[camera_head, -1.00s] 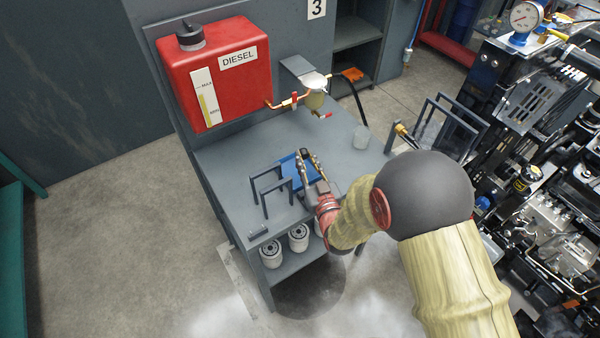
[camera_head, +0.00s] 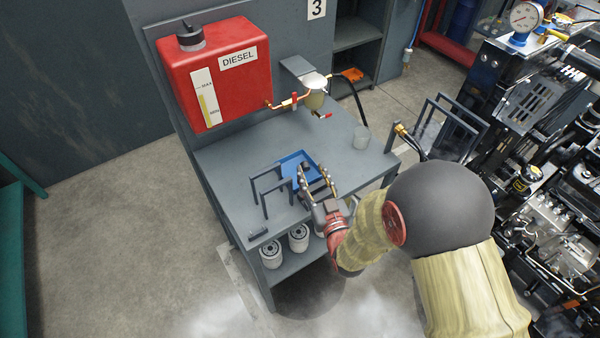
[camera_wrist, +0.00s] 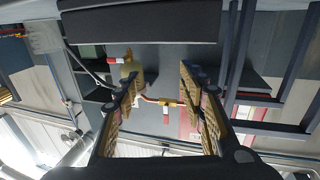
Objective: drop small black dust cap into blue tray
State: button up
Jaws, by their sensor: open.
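The blue tray (camera_head: 287,164) lies on the grey workbench, partly hidden behind my gripper and a grey frame. My gripper (camera_head: 314,171) is open over the front right part of the tray. In the wrist view, my gripper's two fingers (camera_wrist: 160,82) stand wide apart with nothing held between them. A small dark spot shows at the tray between the fingers in the head view, but I cannot tell whether it is the black dust cap.
Grey upright frames (camera_head: 272,185) stand left of the tray. The red diesel tank (camera_head: 215,72) and a fuel filter (camera_head: 314,98) are behind. White filters (camera_head: 271,254) stand on the lower shelf. The engine is at right.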

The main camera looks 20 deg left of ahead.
jog(key=v, duration=0.6)
jog(key=shift+s+d, duration=0.1)
jog(key=shift+s, duration=0.1)
jog(key=shift+w+r, duration=0.15)
jog(key=shift+w, duration=0.1)
jog(key=w+d+r+m+g+h, duration=0.1)
jog(key=w+d+r+m+h, duration=0.1)
jog(key=w+d+r+h, duration=0.3)
jog(key=d+r+m+g+h, duration=0.2)
jog(key=d+r, duration=0.5)
jog(key=d, duration=0.3)
jog(key=s+d+r+m+g+h, duration=0.1)
jog(key=s+d, duration=0.3)
jog(key=s, duration=0.4)
jog(key=s+d+r+m+g+h, duration=0.1)
jog(key=s+d+r+g, duration=0.2)
jog(key=s+d, duration=0.2)
jog(key=s+d+r+m+g+h, duration=0.1)
jog(key=s+d, duration=0.3)
jog(key=s, duration=0.7)
jog(key=shift+d+r+g, duration=0.25)
jog(key=shift+r+g, duration=0.35)
jog(key=shift+r, duration=0.3)
